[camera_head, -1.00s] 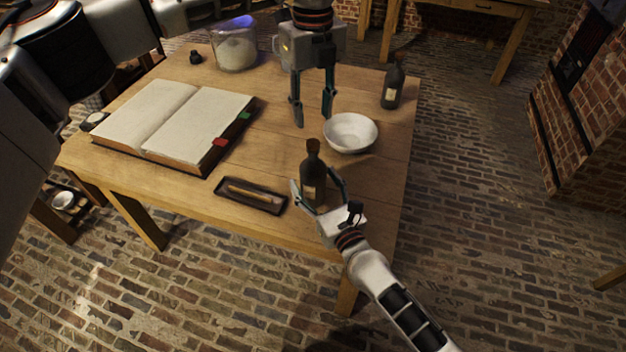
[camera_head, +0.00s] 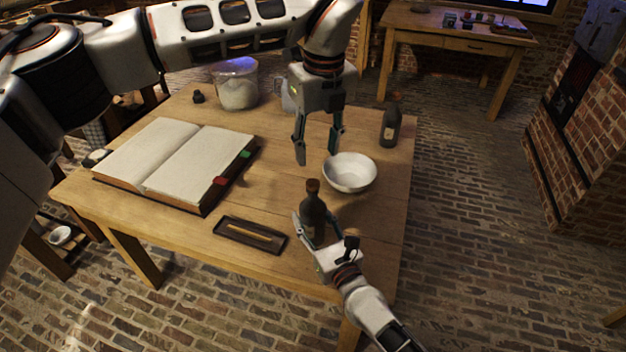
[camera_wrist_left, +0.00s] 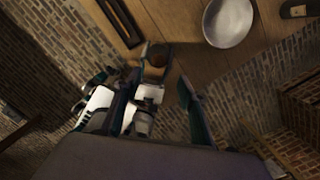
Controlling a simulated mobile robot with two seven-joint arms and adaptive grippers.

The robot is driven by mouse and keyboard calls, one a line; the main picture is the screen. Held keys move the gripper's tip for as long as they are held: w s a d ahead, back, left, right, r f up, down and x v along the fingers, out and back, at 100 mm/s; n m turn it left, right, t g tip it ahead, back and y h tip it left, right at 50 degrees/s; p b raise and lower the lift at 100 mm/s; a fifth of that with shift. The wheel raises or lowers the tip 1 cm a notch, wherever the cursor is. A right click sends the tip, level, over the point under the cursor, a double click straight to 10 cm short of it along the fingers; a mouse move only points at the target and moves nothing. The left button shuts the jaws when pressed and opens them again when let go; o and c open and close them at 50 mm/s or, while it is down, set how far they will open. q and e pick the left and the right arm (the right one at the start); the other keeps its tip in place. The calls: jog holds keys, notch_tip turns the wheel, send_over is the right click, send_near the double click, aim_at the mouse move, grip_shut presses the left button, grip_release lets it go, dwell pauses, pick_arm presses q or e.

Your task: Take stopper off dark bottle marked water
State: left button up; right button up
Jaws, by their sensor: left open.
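A dark bottle (camera_head: 314,212) with a brown cork stopper (camera_head: 313,186) stands upright near the table's front right edge. My right gripper (camera_head: 317,220) has its fingers around the bottle's body and looks shut on it. My left gripper (camera_head: 318,158) is open and empty, pointing down above the table, beyond the stopper in the head view. In the left wrist view, the stopper (camera_wrist_left: 156,60) shows between the open fingers, apart from them. A second dark bottle (camera_head: 390,127) stands at the table's right edge. I cannot read either label; my gripper partly covers the near bottle.
A white bowl (camera_head: 350,173) sits close to my left gripper. A dark tray (camera_head: 232,241), an open book (camera_head: 165,160) and a glass jar (camera_head: 237,85) stand on the wooden table (camera_head: 195,236). Table room is free between book and bowl.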

aim_at(313, 181)
pick_arm(q)
jog(key=f, duration=0.3)
jog(key=f+t, duration=0.1)
jog(key=f, duration=0.2)
jog(key=f+t, duration=0.1)
jog(key=f, duration=0.2)
jog(key=shift+w+a+f+y, duration=0.15)
jog(key=shift+w+a+y, duration=0.15)
jog(key=shift+a+y, duration=0.1)
jog(key=shift+c, duration=0.4)
grip_shut()
jog(key=shift+r, duration=0.35)
jog(key=shift+r, duration=0.75)
